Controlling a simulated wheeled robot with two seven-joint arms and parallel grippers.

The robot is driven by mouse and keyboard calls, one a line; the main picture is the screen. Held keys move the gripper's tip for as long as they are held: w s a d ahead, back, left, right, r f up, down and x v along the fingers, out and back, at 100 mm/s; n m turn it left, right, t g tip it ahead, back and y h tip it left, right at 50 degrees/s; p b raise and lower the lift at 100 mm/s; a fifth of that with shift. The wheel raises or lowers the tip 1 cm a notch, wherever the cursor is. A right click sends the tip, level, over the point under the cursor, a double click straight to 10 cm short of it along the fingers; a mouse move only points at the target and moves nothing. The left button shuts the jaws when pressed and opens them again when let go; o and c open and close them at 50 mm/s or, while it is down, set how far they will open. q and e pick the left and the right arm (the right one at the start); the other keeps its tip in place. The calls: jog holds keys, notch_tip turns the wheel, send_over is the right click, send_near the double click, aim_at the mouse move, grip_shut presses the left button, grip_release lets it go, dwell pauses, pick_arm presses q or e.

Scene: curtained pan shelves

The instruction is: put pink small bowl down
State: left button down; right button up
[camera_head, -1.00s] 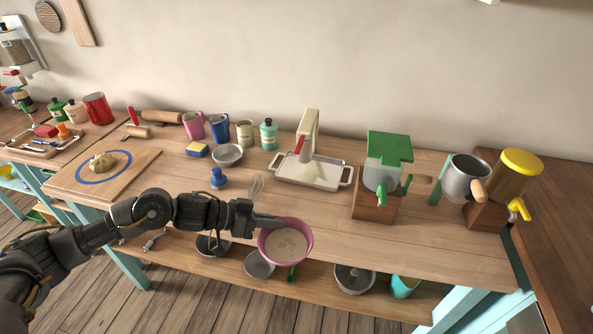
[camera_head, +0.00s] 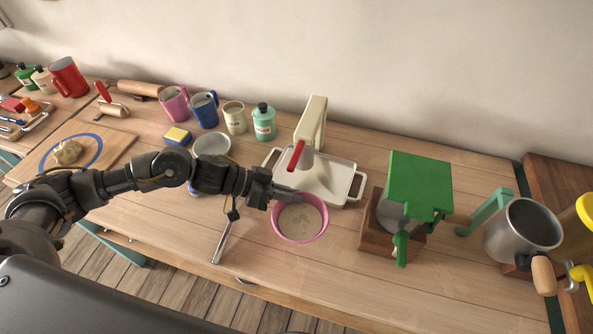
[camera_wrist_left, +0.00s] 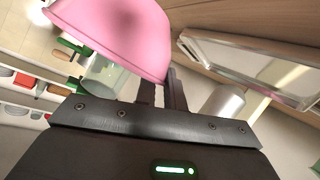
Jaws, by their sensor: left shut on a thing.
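The pink small bowl (camera_head: 300,218) has pale contents inside and sits over the middle of the wooden table, in front of the white tray. Whether the bowl's base touches the tabletop cannot be told. My right gripper is not in view.
The white tray (camera_head: 356,187) with a dispenser (camera_head: 312,128) stands just behind the bowl. A green-topped grinder (camera_head: 418,185) stands to the right, a grey metal bowl (camera_head: 212,145) to the left. A metal pot (camera_head: 520,232) is farther right. The tabletop in front (camera_head: 340,275) is clear.

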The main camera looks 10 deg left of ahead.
aim_at(288, 206)
pick_arm(q)
jog(key=shift+r, duration=0.1)
jog(key=shift+s+r, duration=0.1)
jog(key=shift+s, duration=0.05)
jog(key=shift+s+r, duration=0.25)
jog(key=shift+s, duration=0.3)
jog(key=shift+w, duration=0.25)
jog(key=shift+w+a+f+g, duration=0.1)
jog(key=shift+f+g, duration=0.2)
jog(key=shift+f, duration=0.7)
jog(key=shift+f+b, duration=0.65)
jog(key=shift+f, duration=0.85)
jog(key=shift+b, duration=0.3)
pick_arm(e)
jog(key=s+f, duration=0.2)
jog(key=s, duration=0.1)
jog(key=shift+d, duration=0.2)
